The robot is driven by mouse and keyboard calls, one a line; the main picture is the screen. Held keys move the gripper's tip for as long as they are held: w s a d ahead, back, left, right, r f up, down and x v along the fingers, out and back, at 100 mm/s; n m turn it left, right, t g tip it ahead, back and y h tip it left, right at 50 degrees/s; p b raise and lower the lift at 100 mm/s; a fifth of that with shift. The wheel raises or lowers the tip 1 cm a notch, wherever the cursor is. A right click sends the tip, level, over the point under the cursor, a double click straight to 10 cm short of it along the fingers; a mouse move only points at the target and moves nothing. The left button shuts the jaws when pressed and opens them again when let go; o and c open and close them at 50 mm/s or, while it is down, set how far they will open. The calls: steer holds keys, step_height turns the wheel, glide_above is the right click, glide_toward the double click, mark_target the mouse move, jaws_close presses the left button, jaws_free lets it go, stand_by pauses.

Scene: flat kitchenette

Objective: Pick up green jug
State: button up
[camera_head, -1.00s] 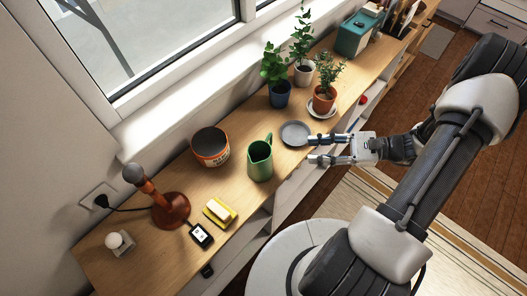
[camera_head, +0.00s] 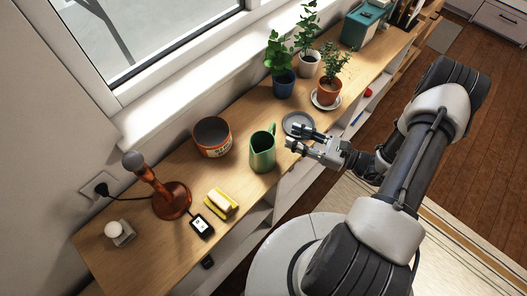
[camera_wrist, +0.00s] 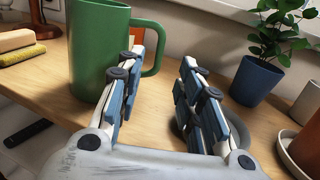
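The green jug (camera_head: 262,153) stands upright on the wooden counter (camera_head: 160,237), with its handle toward the back right in the head view. In the wrist view the jug (camera_wrist: 97,45) is at the upper left, with its handle on the right side. My gripper (camera_head: 291,137) is just right of the jug and points toward it. In the wrist view my gripper (camera_wrist: 160,70) is open, its two fingers spread with nothing between them. The left finger overlaps the jug's lower right side and handle base in that view; I cannot tell whether it touches.
A grey plate (camera_head: 299,122) lies right beside the gripper. Potted plants, one in a blue pot (camera_head: 284,86), stand behind it. A round tin (camera_head: 212,138) is left of the jug.

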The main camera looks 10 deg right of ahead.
mark_target(266, 146)
steer(key=shift+b+x, duration=0.55)
steer(key=shift+x, duration=2.55)
steer(key=shift+r, duration=0.1)
steer(key=shift+c, duration=0.3)
jaws_close()
